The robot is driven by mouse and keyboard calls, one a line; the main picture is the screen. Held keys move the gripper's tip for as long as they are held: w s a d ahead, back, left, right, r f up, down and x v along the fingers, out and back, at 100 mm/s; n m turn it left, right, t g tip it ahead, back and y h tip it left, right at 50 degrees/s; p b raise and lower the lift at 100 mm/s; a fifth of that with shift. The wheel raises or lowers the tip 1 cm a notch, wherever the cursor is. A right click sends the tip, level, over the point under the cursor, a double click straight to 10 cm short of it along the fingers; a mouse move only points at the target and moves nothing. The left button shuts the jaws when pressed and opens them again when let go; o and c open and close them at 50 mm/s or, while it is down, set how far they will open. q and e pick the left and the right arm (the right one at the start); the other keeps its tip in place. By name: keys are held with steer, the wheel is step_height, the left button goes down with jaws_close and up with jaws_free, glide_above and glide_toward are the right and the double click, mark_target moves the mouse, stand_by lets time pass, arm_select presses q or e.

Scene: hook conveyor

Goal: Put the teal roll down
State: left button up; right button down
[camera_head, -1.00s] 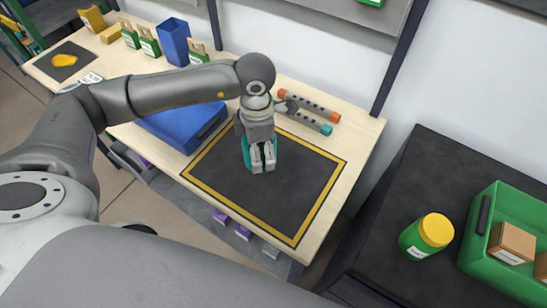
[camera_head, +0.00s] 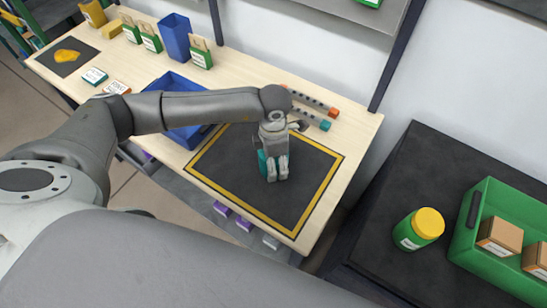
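The teal roll (camera_head: 262,162) is over the dark mat with the yellow border (camera_head: 240,190) on the wooden table. Only its side edges show, as my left gripper (camera_head: 276,178) covers most of it. My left gripper points down, with its fingers closed on the roll. I cannot tell whether the roll touches the mat. My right gripper is not in view.
Two bars with orange and teal ends (camera_head: 312,119) lie behind the mat. A blue bin (camera_head: 187,138) is left of it, partly behind my arm. A green jar (camera_head: 418,230) and a green crate (camera_head: 470,230) stand on the dark surface at right. The mat's front is clear.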

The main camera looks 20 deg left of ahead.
arm_select(q)
steer(key=o, duration=0.3)
steer(key=shift+o, duration=0.2)
steer(key=shift+r, duration=0.1)
step_height(320, 180, up, 11)
steer(key=b, duration=0.3)
steer(key=shift+r+b, duration=0.3)
steer(key=shift+r, duration=0.2)
